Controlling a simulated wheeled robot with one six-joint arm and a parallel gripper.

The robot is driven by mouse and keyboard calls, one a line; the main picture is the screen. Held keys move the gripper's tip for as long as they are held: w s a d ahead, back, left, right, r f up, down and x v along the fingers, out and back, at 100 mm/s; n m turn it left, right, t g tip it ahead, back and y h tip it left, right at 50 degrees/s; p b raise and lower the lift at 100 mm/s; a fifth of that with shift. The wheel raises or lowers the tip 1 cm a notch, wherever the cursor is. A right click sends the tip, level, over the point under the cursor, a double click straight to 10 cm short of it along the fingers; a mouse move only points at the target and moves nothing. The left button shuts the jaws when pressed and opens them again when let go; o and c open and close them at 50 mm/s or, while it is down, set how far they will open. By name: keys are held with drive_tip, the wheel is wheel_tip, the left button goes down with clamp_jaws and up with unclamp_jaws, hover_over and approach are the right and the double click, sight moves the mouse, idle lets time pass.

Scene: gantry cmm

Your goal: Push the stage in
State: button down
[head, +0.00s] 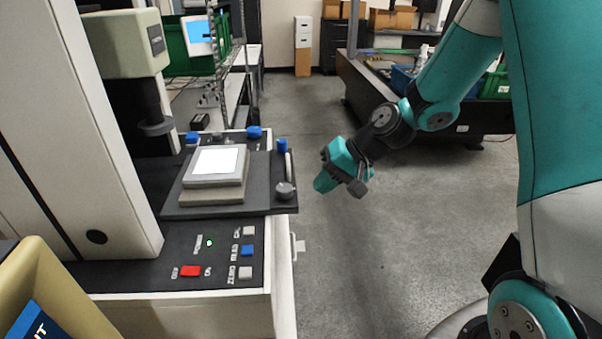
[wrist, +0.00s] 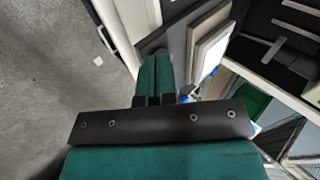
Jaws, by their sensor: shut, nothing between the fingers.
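The stage (head: 270,175) is a dark flat plate on the measuring machine. It carries a grey block with a bright white top (head: 217,160), and its right edge overhangs the front of the machine's base. A grey knob (head: 285,190) and a blue-capped post (head: 282,146) sit along that edge. My gripper (head: 321,184) is shut and empty in the air to the right of the stage, apart from it. In the wrist view, the shut fingers (wrist: 155,75) show in front of the stage's dark edge (wrist: 180,35) and the pale block (wrist: 208,42).
The machine's panel has a red button (head: 190,271), a blue button (head: 247,251) and pale buttons. A tan box (head: 60,290) stands at lower left. A dark bench (head: 420,120) with bins stands at the back right. Open grey floor (head: 370,240) lies right of the machine.

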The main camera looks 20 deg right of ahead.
drive_tip(key=w+d+f+m+t+p, duration=0.2)
drive_tip(key=w+d+f+m, duration=0.2)
drive_tip(key=d, duration=0.4)
drive_tip(key=p, duration=0.5)
approach(291, 198)
drive_tip(key=x, duration=0.5)
drive_tip(key=shift+s+f, duration=0.25)
drive_tip(key=shift+f, duration=0.05)
drive_tip(key=shift+w+a+f+p, duration=0.15)
drive_tip(key=shift+w+a+p, duration=0.2)
drive_tip(key=shift+w, duration=0.05)
